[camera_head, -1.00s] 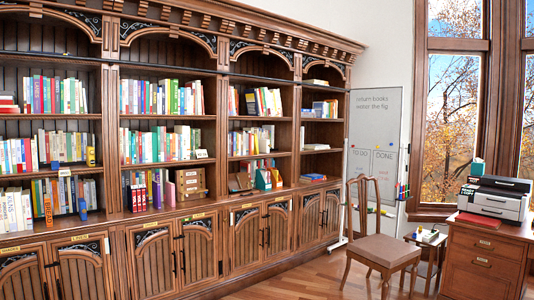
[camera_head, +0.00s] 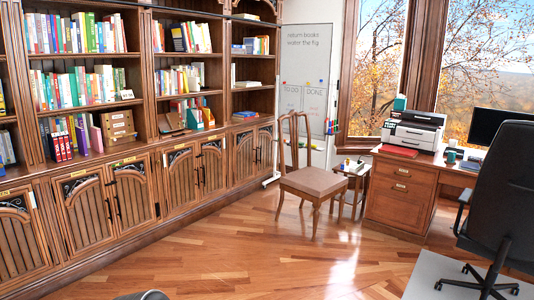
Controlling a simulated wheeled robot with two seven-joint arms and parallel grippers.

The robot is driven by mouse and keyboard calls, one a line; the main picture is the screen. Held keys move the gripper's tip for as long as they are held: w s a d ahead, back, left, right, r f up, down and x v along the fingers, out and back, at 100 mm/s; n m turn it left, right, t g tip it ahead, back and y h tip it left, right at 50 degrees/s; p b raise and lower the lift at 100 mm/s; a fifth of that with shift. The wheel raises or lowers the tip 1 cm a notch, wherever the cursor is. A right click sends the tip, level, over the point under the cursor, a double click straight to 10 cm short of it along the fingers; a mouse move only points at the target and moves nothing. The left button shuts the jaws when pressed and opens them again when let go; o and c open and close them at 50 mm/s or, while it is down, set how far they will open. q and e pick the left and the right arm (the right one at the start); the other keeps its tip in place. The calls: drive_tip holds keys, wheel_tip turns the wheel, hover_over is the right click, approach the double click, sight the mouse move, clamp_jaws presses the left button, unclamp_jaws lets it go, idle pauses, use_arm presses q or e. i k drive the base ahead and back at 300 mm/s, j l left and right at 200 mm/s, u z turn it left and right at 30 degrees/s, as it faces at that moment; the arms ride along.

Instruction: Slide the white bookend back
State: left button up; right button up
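The tall wooden bookcase (camera_head: 139,150) fills the left side of the head view. I cannot pick out the white bookend with certainty. A small white piece (camera_head: 126,94) stands at the right end of a row of books on a middle shelf; it is too small to tell whether it is a bookend. A teal bookend-like piece (camera_head: 208,117) and a brown one (camera_head: 171,123) stand on a lower shelf, beside books. Neither of my grippers shows. A dark rounded shape at the bottom edge is cut off and unclear.
A wooden chair (camera_head: 315,184) stands right of the bookcase, with a small side table (camera_head: 351,171) behind it. A desk (camera_head: 399,193) with a printer (camera_head: 417,130) and a black office chair (camera_head: 505,190) are at right. The wooden floor (camera_head: 240,240) in front is clear.

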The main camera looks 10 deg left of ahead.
sight(195, 83)
drive_tip(key=i+j+u, duration=0.35)
drive_tip(key=i, duration=0.45)
drive_tip(key=i+u, duration=0.3)
drive_tip(key=i, duration=4.05)
drive_tip(key=i+j+z, duration=0.1)
drive_tip(key=i+z, duration=0.2)
drive_tip(key=i, duration=1.35)
